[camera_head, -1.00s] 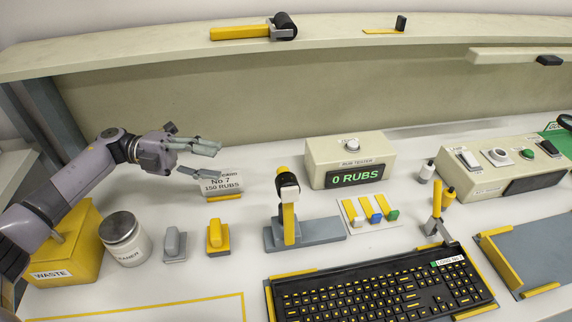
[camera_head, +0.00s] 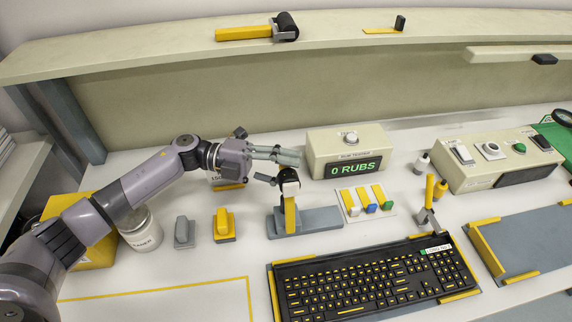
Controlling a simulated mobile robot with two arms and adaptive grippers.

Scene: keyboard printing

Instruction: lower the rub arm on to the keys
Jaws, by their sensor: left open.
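The rub arm (camera_head: 290,213) is a yellow upright arm with a dark and white head, standing raised on a grey base (camera_head: 322,217). The black keyboard (camera_head: 372,278) with yellow key markings lies in front of it, in a holder with yellow edge strips. My left gripper (camera_head: 282,168) is open, with its fingers at the top of the rub arm, one above and one near its head. I cannot tell whether they touch it. The rub tester box (camera_head: 347,142) behind reads "0 RUBS". My right gripper is not in view.
Yellow (camera_head: 223,223) and grey (camera_head: 184,232) blocks and a jar (camera_head: 141,232) stand at the left. Small coloured blocks on a white plate (camera_head: 350,195) lie right of the rub arm. A yellow lever (camera_head: 429,190) stands behind the keyboard. A yellow-outlined area at front left is clear.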

